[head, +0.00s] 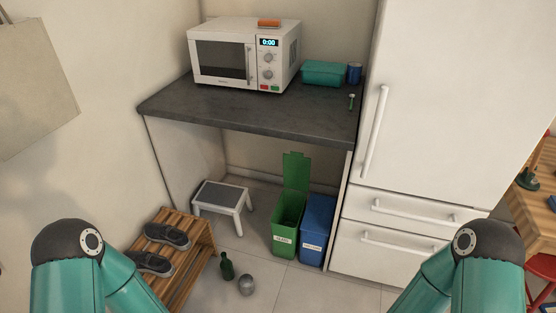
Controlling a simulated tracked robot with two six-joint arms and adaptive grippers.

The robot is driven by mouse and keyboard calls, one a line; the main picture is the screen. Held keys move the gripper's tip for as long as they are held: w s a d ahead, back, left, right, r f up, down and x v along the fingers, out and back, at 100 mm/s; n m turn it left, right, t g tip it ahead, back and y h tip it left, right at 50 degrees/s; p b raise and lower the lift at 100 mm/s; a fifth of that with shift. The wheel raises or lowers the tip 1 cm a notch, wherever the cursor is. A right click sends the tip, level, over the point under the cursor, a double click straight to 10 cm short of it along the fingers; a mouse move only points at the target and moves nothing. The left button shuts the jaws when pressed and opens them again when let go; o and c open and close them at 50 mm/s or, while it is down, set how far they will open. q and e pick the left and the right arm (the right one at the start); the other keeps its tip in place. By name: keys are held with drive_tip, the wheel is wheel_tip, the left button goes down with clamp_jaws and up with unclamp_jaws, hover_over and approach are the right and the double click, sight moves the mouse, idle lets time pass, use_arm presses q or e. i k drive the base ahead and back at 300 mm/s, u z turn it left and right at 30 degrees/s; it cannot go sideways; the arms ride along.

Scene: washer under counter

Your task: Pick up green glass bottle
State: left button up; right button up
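A slatted shoe rack (205,246) with dark shoes stands left of the bottle. A step stool (222,197), a green bin (286,238) with raised lid and a blue bin (316,236) stand behind. A white fridge (440,110) is right.

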sight(227, 269)
drive_tip(key=z, duration=0.2)
drive_tip(key=i, duration=0.85)
drive_tip(key=u, duration=0.1)
